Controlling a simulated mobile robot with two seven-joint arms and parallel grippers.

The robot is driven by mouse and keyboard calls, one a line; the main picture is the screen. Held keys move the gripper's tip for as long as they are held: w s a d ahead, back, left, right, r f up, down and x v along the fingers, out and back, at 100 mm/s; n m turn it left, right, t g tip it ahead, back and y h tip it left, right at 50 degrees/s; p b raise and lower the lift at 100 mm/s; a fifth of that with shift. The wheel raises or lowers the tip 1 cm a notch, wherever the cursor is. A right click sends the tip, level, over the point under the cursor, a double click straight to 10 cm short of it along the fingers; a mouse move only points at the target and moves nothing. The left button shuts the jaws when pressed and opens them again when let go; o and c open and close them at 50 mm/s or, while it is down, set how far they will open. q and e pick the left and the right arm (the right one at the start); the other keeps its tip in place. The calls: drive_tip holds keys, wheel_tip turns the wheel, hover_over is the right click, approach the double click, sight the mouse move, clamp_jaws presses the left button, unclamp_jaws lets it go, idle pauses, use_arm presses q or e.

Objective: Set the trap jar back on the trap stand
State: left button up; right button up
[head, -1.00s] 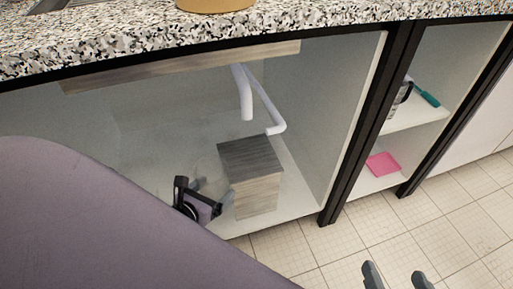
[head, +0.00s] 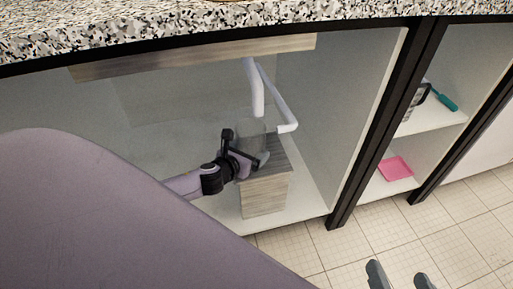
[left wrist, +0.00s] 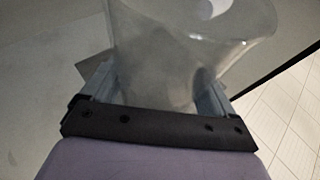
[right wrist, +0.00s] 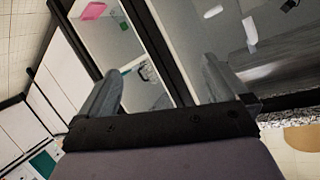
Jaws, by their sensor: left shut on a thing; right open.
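The trap jar (head: 251,132) is a clear, see-through vessel under the white drain pipe inside the open cabinet. My left gripper (head: 245,155) is shut on it; the left wrist view shows the jar (left wrist: 165,45) between the two fingers, its wide rim tilted in that picture. The trap stand (head: 266,195) is a wood-grain block on the cabinet floor. The jar overlaps the stand's back left top in the head view; I cannot tell whether it touches it. The gripper hides part of the stand's top. My right gripper (head: 400,277) is open and empty, outside the cabinet over the tiled floor.
White drain pipes (head: 256,90) hang close above the jar. A dark cabinet post (head: 385,125) and wall bound the right side. A side shelf (head: 425,118) holds a green-handled tool (head: 443,97); a pink item (head: 396,168) lies below. The speckled counter (head: 200,32) overhangs.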

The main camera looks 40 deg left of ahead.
use_arm(q)
drive_tip(key=shift+w, duration=0.6)
drive_tip(key=shift+w+a+b, duration=0.15)
drive_tip(key=shift+w+b, duration=0.35)
drive_tip(key=shift+w, duration=0.75)
drive_tip(key=shift+w+f+b, duration=0.2)
drive_tip(key=shift+f+b, duration=0.4)
drive_tip(key=shift+f, duration=0.15)
use_arm(e)
drive_tip(key=shift+d+t, duration=0.1)
drive_tip(key=shift+t, duration=0.2)
use_arm(q)
drive_tip(key=shift+f, duration=0.1)
drive_tip(key=o, duration=0.9)
